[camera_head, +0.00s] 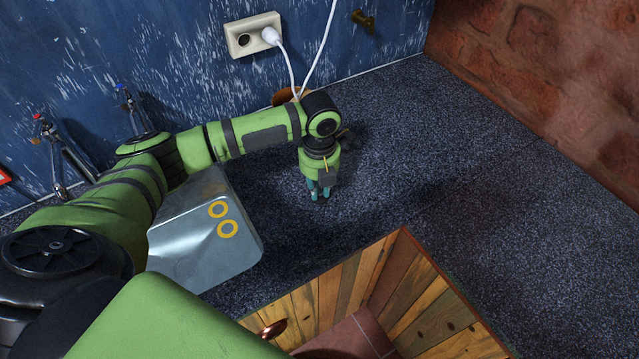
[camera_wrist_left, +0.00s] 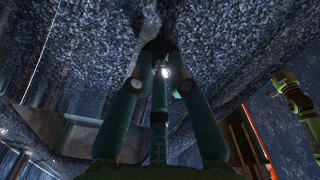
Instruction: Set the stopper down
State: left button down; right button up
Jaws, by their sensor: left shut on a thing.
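My left gripper (camera_head: 319,194) points down over the dark speckled counter (camera_head: 400,130), to the right of the metal box. In the left wrist view its teal fingers (camera_wrist_left: 160,72) come together at their tips. They are shut on a small dark thing (camera_wrist_left: 156,47), which I take to be the stopper. The fingertips hide much of it, and its shape is hard to make out. The tips are low, close to the counter; I cannot tell whether the held thing touches it. My right gripper is not in the head view.
Taps (camera_head: 62,150) are at the far left. A plug (camera_head: 271,36) sits in the wall socket (camera_head: 245,38), its cable hanging behind the arm. A wood-sided opening (camera_head: 400,275) lies in front. The counter's right side is clear.

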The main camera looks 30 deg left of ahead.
aim_at(320, 190)
pick_arm(q)
jog(key=shift+f, duration=0.1)
jog(key=c, duration=1.2)
grip_release()
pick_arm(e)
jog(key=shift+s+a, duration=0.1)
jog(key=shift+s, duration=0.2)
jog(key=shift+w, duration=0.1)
pick_arm(q)
jog(key=shift+r, duration=0.45)
notch_tip(320, 190, up, 11)
jog(key=b, duration=0.2)
jog(key=shift+r+b, duration=0.2)
jog(key=shift+b, duration=0.15)
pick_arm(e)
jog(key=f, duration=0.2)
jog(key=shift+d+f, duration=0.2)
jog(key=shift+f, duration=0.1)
